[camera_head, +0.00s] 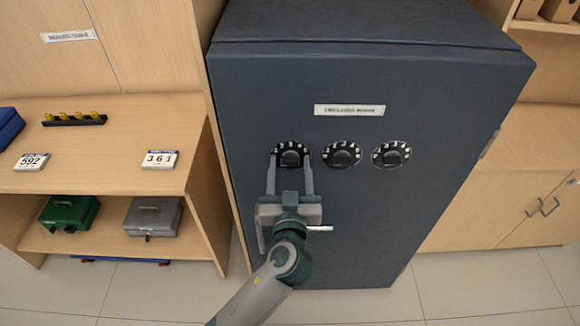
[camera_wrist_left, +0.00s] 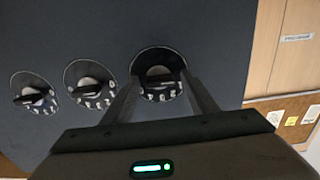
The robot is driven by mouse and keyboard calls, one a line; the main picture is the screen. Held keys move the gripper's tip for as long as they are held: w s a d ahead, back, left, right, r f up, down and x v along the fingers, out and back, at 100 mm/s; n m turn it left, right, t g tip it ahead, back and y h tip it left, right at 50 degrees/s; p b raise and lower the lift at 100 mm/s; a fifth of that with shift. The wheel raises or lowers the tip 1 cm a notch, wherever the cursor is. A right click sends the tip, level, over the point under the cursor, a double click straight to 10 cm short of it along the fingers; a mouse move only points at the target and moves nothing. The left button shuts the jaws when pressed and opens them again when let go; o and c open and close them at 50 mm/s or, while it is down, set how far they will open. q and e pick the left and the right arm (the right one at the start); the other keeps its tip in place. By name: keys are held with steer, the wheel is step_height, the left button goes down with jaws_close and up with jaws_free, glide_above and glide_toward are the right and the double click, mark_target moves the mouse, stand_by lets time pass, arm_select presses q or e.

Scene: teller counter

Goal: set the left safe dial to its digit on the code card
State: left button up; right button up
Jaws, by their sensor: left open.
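The dark blue safe (camera_head: 440,200) has three round dials in a row on its door. The left dial (camera_head: 290,148) has a dark knob and pale marks around its rim; it is the rightmost dial in the left wrist view (camera_wrist_left: 158,62). My left gripper (camera_head: 290,164) is open, with its fingertips on either side of the left dial's knob; contact cannot be told. The dial's digits are too small to read. Two number cards lie on the wooden shelf: one reads 592 (camera_head: 31,162), the other 361 (camera_head: 160,160). My right gripper is not in view.
The middle dial (camera_head: 341,154) and right dial (camera_head: 391,154) are close beside the left one. A silver handle (camera_head: 320,228) shows below them, near my gripper. A green box (camera_head: 68,213) and a grey box (camera_head: 152,216) stand on the lower shelf. Floor is clear at the right.

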arm_select(q)
steer(key=c, duration=1.1)
steer(key=shift+o, duration=0.2)
